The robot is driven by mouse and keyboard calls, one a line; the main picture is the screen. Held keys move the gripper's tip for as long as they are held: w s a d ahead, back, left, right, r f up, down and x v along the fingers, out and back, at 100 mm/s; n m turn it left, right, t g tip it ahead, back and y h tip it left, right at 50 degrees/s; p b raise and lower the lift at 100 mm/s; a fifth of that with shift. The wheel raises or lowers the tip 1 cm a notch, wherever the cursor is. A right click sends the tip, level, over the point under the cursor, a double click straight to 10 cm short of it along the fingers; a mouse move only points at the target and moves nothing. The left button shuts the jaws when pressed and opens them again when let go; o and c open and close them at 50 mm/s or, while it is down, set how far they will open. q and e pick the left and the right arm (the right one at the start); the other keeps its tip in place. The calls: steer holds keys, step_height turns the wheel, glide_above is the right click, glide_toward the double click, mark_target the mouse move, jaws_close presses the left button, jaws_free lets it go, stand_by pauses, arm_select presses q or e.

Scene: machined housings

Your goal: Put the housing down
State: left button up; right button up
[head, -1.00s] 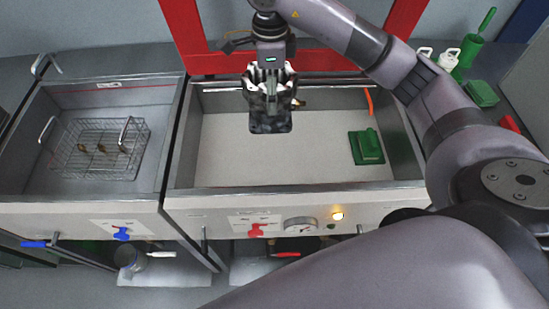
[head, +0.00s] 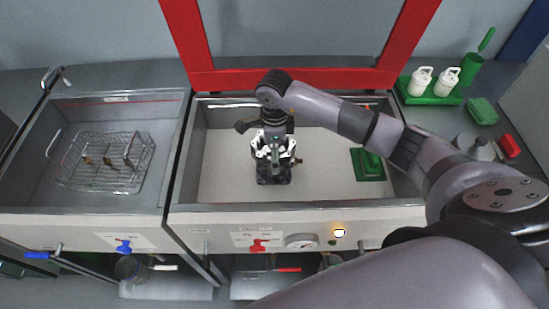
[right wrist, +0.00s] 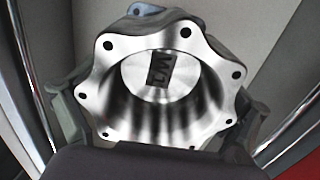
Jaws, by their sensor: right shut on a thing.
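The housing (head: 273,176) is a dark-looking block under my right gripper (head: 272,157) in the head view, low inside the right basin (head: 225,165). I cannot tell whether it touches the basin floor. In the right wrist view the housing (right wrist: 108,105) is a shiny metal cup with a scalloped, bolt-holed flange and a dark marked label inside. My right gripper's fingers stand on both sides of it, shut on it. My left gripper is not in view.
The left basin (head: 110,205) holds a wire basket (head: 70,180) with small brownish parts. White bottles (head: 446,80) stand on a green tray behind right. The basin floor left of the housing is clear.

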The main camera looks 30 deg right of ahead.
step_height(320, 180, down, 4)
steer(key=shift+f+p, duration=0.1)
steer(key=shift+p, duration=0.35)
steer(key=shift+w+f, duration=0.1)
steer(key=shift+f, duration=0.25)
steer(key=o, duration=1.6)
steer(key=shift+f, duration=0.15)
